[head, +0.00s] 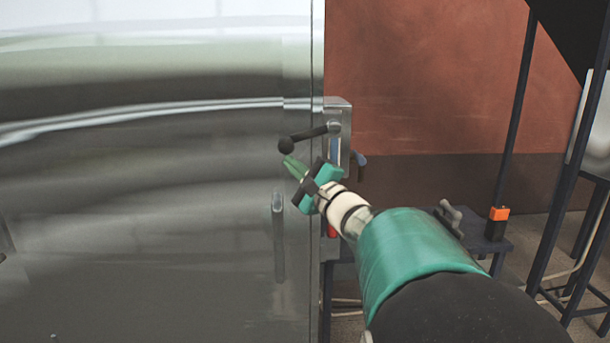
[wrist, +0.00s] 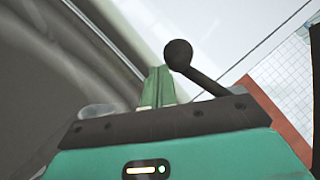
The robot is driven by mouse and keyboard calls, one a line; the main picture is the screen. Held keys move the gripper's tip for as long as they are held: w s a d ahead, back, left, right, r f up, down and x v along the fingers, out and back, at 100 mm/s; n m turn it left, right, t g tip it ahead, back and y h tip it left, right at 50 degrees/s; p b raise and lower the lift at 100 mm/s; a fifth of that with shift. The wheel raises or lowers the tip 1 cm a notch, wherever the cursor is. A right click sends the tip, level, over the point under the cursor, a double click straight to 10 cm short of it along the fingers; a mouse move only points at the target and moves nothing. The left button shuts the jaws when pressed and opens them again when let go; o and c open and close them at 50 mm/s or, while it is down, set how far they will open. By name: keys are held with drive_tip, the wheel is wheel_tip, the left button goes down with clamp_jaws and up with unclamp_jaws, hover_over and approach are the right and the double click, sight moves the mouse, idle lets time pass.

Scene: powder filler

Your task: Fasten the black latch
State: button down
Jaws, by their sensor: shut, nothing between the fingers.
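The black latch (head: 310,134) is a short bar with a round black knob at its left end, mounted on a metal bracket at the panel's right edge. In the head view it lies nearly level, the knob slightly lower. My gripper (head: 290,162) is shut and empty, its green fingertips just below the knob. In the wrist view the latch (wrist: 198,72) runs from the knob at upper left down to the right. The closed fingers (wrist: 158,88) are left of the knob there. I cannot tell whether they touch it.
A large shiny metal panel (head: 150,210) fills the left, with a vertical handle (head: 279,235) below the latch. Dark frame posts (head: 515,110) and a small dark table (head: 480,238) stand to the right. A reddish wall (head: 430,75) is behind.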

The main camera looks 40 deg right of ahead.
sight(285, 152)
drive_tip(key=shift+w+a+r, duration=0.25)
drive_tip(key=shift+a+r, duration=0.1)
drive_tip(key=shift+r, duration=0.4)
drive_tip(key=shift+w+a+r, duration=0.2)
drive_tip(key=shift+a+r, duration=0.1)
drive_tip(key=shift+r, duration=0.4)
